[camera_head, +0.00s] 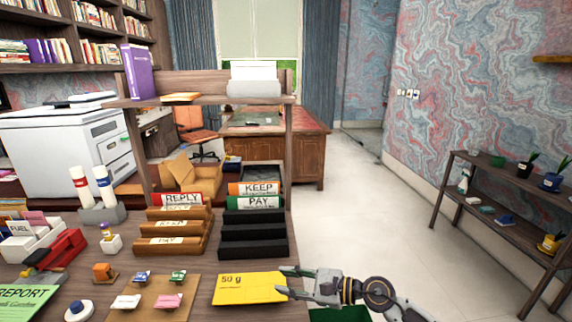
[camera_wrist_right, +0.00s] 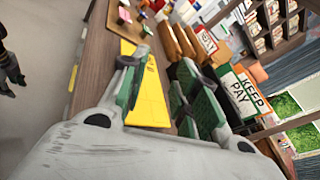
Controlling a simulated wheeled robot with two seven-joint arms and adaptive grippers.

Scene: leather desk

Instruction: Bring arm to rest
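My right gripper (camera_head: 284,281) is at the right edge of the desk, its fingertips by the right end of a yellow envelope (camera_head: 245,288) marked "50 g". In the right wrist view, the two fingers with green pads (camera_wrist_right: 156,72) stand apart, and the yellow envelope (camera_wrist_right: 148,105) shows between and beyond them. I see nothing clamped between the pads. A dark jointed part, which looks like my left gripper (camera_wrist_right: 10,75), shows at the left edge of the right wrist view. Its finger state is unclear. My left arm does not show in the head view.
Brown and black letter trays (camera_head: 252,235) with REPLY, KEEP and PAY cards stand behind the envelope. A wooden board (camera_head: 152,299) with small coloured pieces lies to its left. A plant shelf (camera_head: 500,205) stands far right. The floor (camera_head: 345,225) right of the desk is clear.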

